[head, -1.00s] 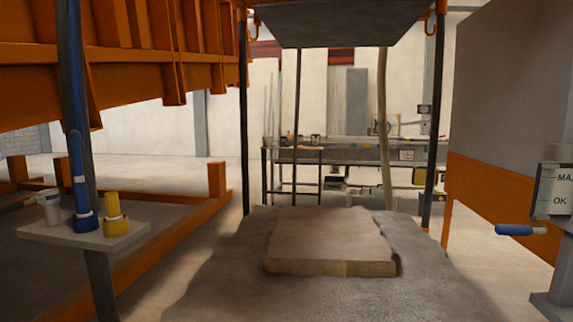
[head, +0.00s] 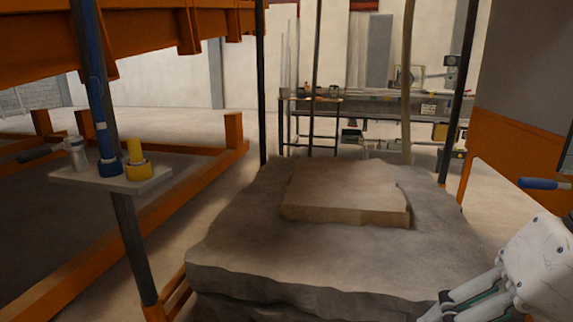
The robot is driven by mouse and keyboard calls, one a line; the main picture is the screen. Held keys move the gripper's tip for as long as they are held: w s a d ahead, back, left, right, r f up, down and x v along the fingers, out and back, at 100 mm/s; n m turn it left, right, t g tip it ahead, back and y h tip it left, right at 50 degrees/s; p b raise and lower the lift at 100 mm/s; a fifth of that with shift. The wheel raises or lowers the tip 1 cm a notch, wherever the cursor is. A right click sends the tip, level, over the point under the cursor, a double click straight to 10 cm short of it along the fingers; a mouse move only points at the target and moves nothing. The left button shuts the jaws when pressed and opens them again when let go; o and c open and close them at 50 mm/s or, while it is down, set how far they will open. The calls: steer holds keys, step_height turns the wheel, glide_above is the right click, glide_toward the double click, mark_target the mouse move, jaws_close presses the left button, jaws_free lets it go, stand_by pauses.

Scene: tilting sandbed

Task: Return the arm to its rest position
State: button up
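Part of my arm and gripper (head: 462,300) shows at the lower right of the head view. It is white and grey, with dark joints. It is in front of the right side of a rough grey stone block, and its lower end is cut off by the picture's bottom edge. Its fingertips are not clear enough to tell whether they are open or shut. I see nothing held in it.
The grey stone block (head: 240,250) fills the lower middle, with a flat tan slab (head: 340,215) on top. A small shelf (head: 100,184) with blue and yellow fittings stands left. Orange frames stand left. A blue-handled lever (head: 543,184) is at right. A workbench (head: 350,108) stands behind.

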steer(key=s+d+f+n+g+h, duration=0.1)
steer(key=s+f+n+g+h, duration=0.1)
steer(key=s+f+n+h, duration=0.35)
step_height(320, 180, up, 30)
steer(key=m+t+y+p, duration=0.1)
steer(key=t+p, duration=0.3)
steer(key=p, duration=2.4)
steer(key=shift+s+d+f+m+y, duration=0.15)
steer(key=shift+s+d+m+y, duration=0.2)
steer(key=shift+s+d, duration=0.05)
